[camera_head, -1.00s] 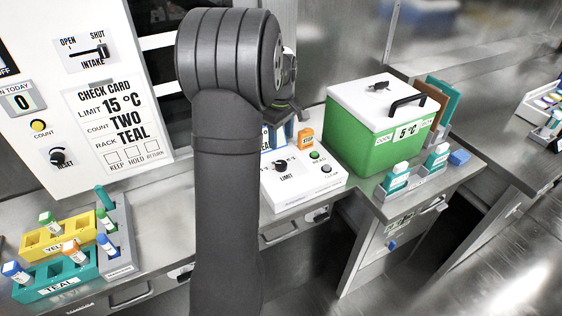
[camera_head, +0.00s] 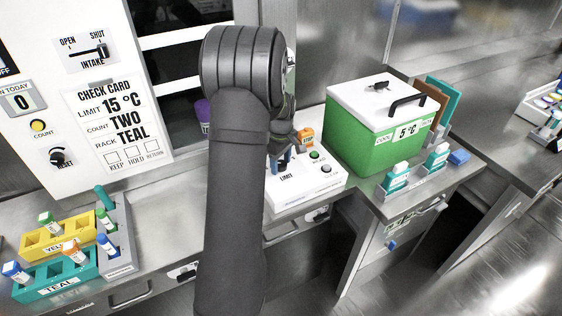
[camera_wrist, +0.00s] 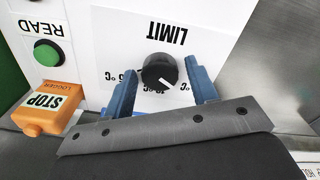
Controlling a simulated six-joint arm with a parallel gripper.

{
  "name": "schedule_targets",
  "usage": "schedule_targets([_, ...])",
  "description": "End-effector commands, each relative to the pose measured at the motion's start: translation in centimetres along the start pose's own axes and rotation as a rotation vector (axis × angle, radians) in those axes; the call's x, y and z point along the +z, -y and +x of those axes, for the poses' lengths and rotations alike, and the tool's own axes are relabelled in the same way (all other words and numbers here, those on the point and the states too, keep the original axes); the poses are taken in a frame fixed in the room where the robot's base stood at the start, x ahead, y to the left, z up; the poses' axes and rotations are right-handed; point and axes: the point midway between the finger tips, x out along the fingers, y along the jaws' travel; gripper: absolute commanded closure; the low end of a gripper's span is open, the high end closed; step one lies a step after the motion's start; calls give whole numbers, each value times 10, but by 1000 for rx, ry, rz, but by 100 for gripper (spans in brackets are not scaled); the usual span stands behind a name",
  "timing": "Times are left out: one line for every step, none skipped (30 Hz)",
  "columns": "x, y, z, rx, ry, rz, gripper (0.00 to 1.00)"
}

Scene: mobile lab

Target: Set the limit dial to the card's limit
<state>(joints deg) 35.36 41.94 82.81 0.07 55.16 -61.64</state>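The check card (camera_head: 113,118) on the wall panel reads limit 15 °C, count two, rack teal. The black limit dial (camera_wrist: 160,70) is on a white box (camera_head: 310,182) and appears upside down in the wrist view. Its white pointer mark points to the lower right in that view. Scale labels around it are partly hidden by my fingers. My gripper (camera_wrist: 161,72) is open, with one blue finger on each side of the dial and a gap visible to each. In the head view my arm and gripper (camera_head: 284,160) cover the dial.
A green cooler (camera_head: 375,140) marked 5 °C stands close on the right. Yellow (camera_head: 41,236) and teal (camera_head: 85,270) racks with vials are at the left.

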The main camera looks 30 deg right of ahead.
Motion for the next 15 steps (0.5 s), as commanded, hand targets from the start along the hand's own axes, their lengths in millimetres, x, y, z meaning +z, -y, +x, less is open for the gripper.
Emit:
schedule_targets([0, 0, 0, 0, 0, 0, 58])
schedule_targets([0, 0, 0, 0, 0, 0, 64])
schedule_targets([0, 0, 0, 0, 0, 0, 72])
schedule_targets([0, 0, 0, 0, 0, 0, 78])
schedule_targets([0, 0, 0, 0, 0, 0, 84])
schedule_targets([0, 0, 0, 0, 0, 0, 87])
schedule_targets([0, 0, 0, 0, 0, 0, 87])
schedule_targets([0, 0, 0, 0, 0, 0, 87])
schedule_targets([0, 0, 0, 0, 0, 2, 87])
schedule_targets([0, 0, 0, 0, 0, 3, 87])
schedule_targets([0, 0, 0, 0, 0, 6, 87])
schedule_targets([0, 0, 0, 0, 0, 12, 87])
schedule_targets([0, 0, 0, 0, 0, 18, 87])
schedule_targets([0, 0, 0, 0, 0, 24, 87])
schedule_targets([0, 0, 0, 0, 1, 35, 87])
